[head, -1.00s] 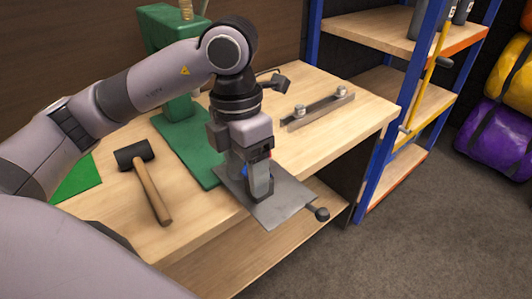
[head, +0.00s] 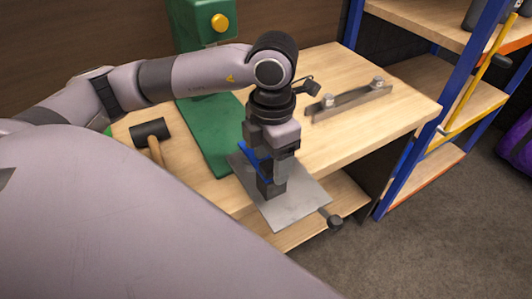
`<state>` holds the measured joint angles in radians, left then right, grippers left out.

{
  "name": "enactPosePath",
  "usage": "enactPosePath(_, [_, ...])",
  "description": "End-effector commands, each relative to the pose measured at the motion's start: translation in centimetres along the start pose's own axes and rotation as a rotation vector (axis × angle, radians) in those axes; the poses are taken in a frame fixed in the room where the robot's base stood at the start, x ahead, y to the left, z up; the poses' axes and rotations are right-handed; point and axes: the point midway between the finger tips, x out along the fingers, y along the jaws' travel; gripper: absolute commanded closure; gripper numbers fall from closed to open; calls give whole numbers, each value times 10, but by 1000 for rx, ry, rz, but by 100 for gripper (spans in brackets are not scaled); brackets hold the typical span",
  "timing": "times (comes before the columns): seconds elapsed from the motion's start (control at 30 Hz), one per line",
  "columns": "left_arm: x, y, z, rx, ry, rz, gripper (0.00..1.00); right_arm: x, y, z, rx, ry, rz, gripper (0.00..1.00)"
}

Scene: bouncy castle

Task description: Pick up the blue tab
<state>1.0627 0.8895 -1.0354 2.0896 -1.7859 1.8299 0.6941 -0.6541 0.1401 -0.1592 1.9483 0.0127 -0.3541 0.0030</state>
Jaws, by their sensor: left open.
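The blue tab (head: 249,151) is a slim slanted blue piece at the left side of my left gripper (head: 270,188). Its lower part is hidden by the gripper. The gripper points down over a thin grey metal plate (head: 298,208) at the front edge of the workbench and is open. I cannot tell whether the tab lies between the fingers or beside them, or whether it touches them. My right gripper is not in view.
The wooden workbench (head: 330,150) holds a green press with a green base (head: 212,145), a mallet (head: 151,132), and a metal bar with two knobs (head: 350,101). A dark knob (head: 335,222) sticks out by the plate. Blue-framed shelving (head: 408,180) stands right.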

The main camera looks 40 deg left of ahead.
Motion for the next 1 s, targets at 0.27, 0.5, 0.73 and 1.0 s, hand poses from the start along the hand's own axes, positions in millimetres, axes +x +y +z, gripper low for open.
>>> enactPosePath(0.27, [2,0,0,0,-1,-1,49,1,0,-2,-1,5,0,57])
enactPosePath(0.5, [1,0,0,0,-1,-1,97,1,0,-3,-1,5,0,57])
enactPosePath(0.73, [0,0,0,0,-1,-1,97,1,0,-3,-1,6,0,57])
enactPosePath(1.0, [-25,0,1,1,-5,0,97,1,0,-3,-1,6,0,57])
